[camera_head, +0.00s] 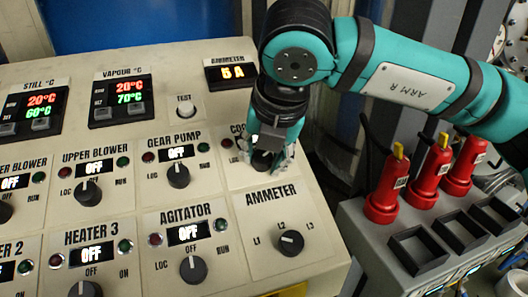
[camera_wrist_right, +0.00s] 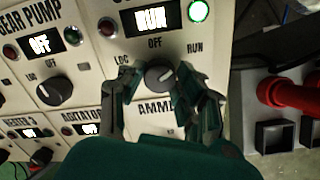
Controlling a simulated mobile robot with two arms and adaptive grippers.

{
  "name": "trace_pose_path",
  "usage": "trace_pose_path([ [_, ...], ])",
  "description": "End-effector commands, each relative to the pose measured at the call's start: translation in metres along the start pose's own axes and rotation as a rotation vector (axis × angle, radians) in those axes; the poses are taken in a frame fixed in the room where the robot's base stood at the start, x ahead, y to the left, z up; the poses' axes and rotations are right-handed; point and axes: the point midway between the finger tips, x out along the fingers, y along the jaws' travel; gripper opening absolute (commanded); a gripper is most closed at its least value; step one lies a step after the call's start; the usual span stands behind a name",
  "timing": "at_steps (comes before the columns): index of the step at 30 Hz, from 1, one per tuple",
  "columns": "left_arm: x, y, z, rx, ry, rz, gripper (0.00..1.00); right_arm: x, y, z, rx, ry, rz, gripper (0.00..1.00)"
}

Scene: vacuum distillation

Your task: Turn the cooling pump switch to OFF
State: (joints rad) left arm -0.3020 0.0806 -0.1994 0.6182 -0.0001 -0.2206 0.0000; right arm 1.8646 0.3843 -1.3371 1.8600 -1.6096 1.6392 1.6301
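The cooling pump switch is a dark round knob (camera_wrist_right: 160,76) in the right wrist view. Its display (camera_wrist_right: 151,18) reads RUN and the green lamp (camera_wrist_right: 198,11) beside it is lit. The knob's pale mark points to the right, towards the RUN label. My right gripper (camera_wrist_right: 156,82) has one finger on each side of the knob, with a visible gap on the left; contact on the right is unclear. In the head view my right gripper (camera_head: 266,155) covers most of this switch and its label. My left gripper is not in view.
The panel holds the gear pump knob (camera_head: 178,175), ammeter knob (camera_head: 291,243), agitator knob (camera_head: 193,269) and upper blower knob (camera_head: 87,193). Gear pump and agitator displays read OFF. The ammeter display (camera_head: 232,72) reads 5 A. Red plugs (camera_head: 427,175) stand on a grey box at right.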

Motion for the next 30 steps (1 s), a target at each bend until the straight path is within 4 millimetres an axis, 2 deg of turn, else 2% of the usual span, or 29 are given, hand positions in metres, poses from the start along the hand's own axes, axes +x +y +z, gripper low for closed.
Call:
trace_pose_path([
  [1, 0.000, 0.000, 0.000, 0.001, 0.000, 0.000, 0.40, 0.000, 0.000, 0.000, 0.000, 0.000, -0.001, 0.22],
  [6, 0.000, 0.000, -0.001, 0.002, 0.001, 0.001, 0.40, 0.000, 0.000, 0.000, 0.000, 0.000, -0.001, 0.01],
  [11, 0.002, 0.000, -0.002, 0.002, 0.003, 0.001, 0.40, 0.000, 0.000, 0.000, -0.007, -0.001, 0.000, 0.01],
  [17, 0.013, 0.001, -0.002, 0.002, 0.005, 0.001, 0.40, 0.002, -0.001, -0.001, -0.062, 0.001, 0.004, 0.01],
  [30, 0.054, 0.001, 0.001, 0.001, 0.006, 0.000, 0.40, 0.003, -0.001, -0.001, -0.409, 0.013, 0.021, 0.01],
])
